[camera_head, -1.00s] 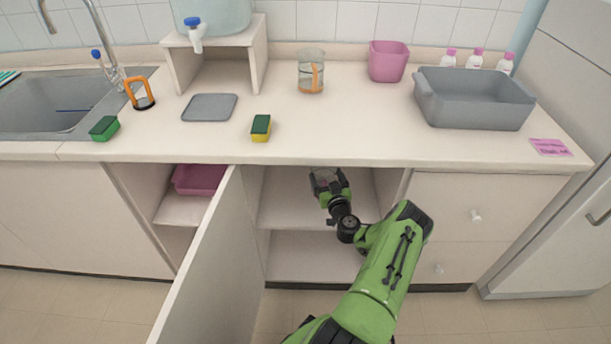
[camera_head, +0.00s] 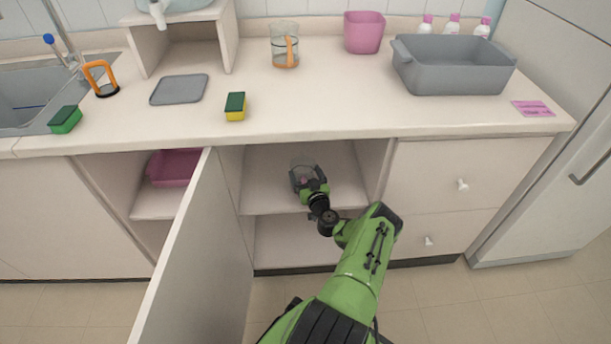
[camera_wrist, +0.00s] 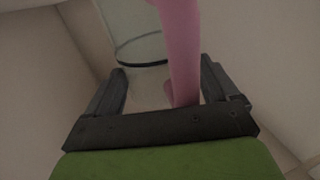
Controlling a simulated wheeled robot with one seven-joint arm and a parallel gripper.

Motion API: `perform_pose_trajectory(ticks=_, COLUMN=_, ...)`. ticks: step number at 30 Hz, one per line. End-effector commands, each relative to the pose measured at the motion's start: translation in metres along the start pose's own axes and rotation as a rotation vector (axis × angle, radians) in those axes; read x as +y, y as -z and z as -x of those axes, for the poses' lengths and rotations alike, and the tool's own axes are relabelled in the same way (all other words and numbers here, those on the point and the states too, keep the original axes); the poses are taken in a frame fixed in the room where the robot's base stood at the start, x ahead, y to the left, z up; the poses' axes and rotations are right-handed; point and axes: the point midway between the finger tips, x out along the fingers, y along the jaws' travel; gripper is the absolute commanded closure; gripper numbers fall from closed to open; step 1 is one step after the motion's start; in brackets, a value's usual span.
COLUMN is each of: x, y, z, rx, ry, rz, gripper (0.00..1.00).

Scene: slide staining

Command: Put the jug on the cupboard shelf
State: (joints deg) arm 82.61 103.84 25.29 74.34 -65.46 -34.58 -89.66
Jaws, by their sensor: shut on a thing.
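My gripper (camera_head: 308,184) is inside the open cupboard, over the upper shelf (camera_head: 262,192). It is shut on the pink handle (camera_wrist: 182,50) of a clear jug (camera_wrist: 137,25). The wrist view shows the handle between the two dark fingers, with the jug's see-through wall and a dark ring beyond them. In the head view the jug (camera_head: 302,161) is faint and partly hidden by the gripper. I cannot tell whether its base touches the shelf.
The open door (camera_head: 185,250) stands left of my arm. The countertop (camera_head: 330,115) edge overhangs the opening. Another clear jug with an orange handle (camera_head: 285,45) stands on the counter. A pink tub (camera_head: 172,167) sits in the left compartment. The shelf around the gripper looks empty.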

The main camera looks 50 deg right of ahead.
Motion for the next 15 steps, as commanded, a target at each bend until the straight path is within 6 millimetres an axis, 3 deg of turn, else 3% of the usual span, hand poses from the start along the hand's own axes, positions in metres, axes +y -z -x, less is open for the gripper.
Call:
perform_pose_trajectory(ticks=1, x=-0.001, y=-0.002, z=0.0, rx=-0.001, ry=0.001, rz=0.0, gripper=0.11)
perform_pose_trajectory(ticks=3, x=0.0, y=-0.001, z=0.0, rx=0.0, ry=0.001, rz=0.0, gripper=0.0)
perform_pose_trajectory(ticks=11, x=0.0, y=0.002, z=0.0, rx=0.0, ry=0.001, rz=-0.001, gripper=0.0)
perform_pose_trajectory(ticks=15, x=-0.001, y=0.004, z=0.023, rx=-0.006, ry=0.002, rz=-0.005, gripper=0.0)
